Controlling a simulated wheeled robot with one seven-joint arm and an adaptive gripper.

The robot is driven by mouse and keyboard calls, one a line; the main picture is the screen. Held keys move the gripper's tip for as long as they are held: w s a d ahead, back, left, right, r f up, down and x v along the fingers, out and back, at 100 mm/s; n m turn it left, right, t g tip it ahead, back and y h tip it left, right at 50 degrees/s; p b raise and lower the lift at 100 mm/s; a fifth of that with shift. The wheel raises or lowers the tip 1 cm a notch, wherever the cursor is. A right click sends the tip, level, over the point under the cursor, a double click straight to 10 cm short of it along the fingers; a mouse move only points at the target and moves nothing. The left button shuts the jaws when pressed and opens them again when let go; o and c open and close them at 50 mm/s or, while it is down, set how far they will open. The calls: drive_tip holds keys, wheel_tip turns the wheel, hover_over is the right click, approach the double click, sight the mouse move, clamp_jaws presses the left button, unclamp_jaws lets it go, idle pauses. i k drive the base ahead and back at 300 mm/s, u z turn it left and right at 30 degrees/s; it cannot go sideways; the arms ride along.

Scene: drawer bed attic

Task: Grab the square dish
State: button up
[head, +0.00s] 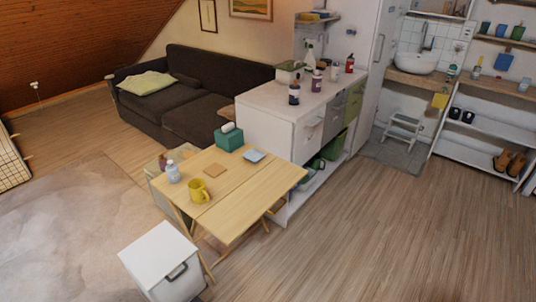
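A small pale blue-white square dish (254,155) lies flat on the folding wooden table (232,205), near its back right edge, in front of the white cabinet. It looks empty, but it is too small to be sure. It stands apart from the green tissue box to its left. My gripper is not in view.
On the table are a yellow mug (198,191), a pale bottle (173,172), a flat brown square (215,171) and a green tissue box (229,138). A white bin (161,252) stands in front. A white cabinet (267,128) stands behind. Floor at right is clear.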

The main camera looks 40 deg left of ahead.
sight(253, 155)
drive_tip(key=u, duration=0.05)
drive_tip(key=i, duration=3.3)
drive_tip(key=u, duration=2.6)
